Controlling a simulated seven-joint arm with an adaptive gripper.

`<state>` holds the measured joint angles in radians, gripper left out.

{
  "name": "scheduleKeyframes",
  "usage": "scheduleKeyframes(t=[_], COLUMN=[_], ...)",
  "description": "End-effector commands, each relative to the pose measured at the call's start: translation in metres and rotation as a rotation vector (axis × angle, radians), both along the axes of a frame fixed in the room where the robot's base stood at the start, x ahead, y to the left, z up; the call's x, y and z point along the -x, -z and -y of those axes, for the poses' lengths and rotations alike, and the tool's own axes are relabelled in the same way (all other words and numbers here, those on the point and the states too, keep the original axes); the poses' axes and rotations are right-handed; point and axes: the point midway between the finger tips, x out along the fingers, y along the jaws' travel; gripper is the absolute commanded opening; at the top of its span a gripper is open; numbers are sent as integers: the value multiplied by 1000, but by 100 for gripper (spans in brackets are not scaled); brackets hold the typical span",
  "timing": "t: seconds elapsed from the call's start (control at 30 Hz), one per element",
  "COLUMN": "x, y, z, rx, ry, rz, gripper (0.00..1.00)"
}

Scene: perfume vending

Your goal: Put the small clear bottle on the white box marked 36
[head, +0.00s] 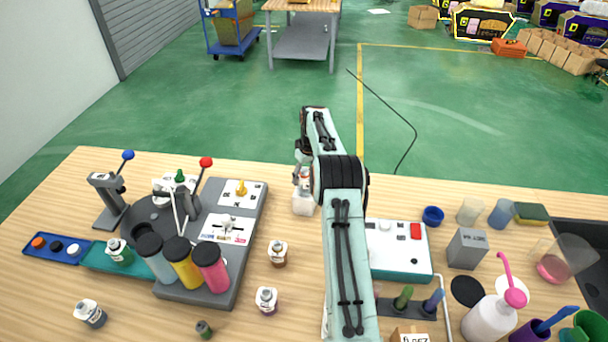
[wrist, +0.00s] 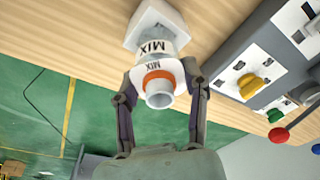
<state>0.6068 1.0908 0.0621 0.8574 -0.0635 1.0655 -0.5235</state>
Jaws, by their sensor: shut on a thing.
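My gripper (wrist: 158,80) is shut on a small bottle (wrist: 160,98) with a pale clear neck, an orange band and a white label reading MIX. A white box (wrist: 142,32) lies just beyond the bottle's base in the wrist view; I cannot tell whether they touch. In the head view, the white box (head: 304,205) stands on the table near its back edge, left of my arm. My gripper (head: 303,176) is right above it, and the bottle is mostly hidden there. No 36 can be read on the box.
Left of the box is a grey station (head: 222,270) with levers and colored cylinders. Small bottles (head: 278,252) stand in front. Right of my arm are a white-and-green device (head: 398,250) and a grey box (head: 467,248). Bare wood surrounds the white box.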

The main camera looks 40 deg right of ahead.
Motion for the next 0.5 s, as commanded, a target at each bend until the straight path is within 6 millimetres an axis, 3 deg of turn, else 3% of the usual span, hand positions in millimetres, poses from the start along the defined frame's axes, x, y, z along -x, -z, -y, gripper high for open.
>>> scheduleKeyframes(t=[0.1, 0.13, 0.2, 0.5], x=[0, 0, 0, 0], y=[3, 3, 3, 2], z=[0, 0, 0, 0], rx=[0, 0, 0, 0], ry=[0, 0, 0, 0], rz=[-1, -1, -1, 0], gripper=[8, 47, 69, 70])
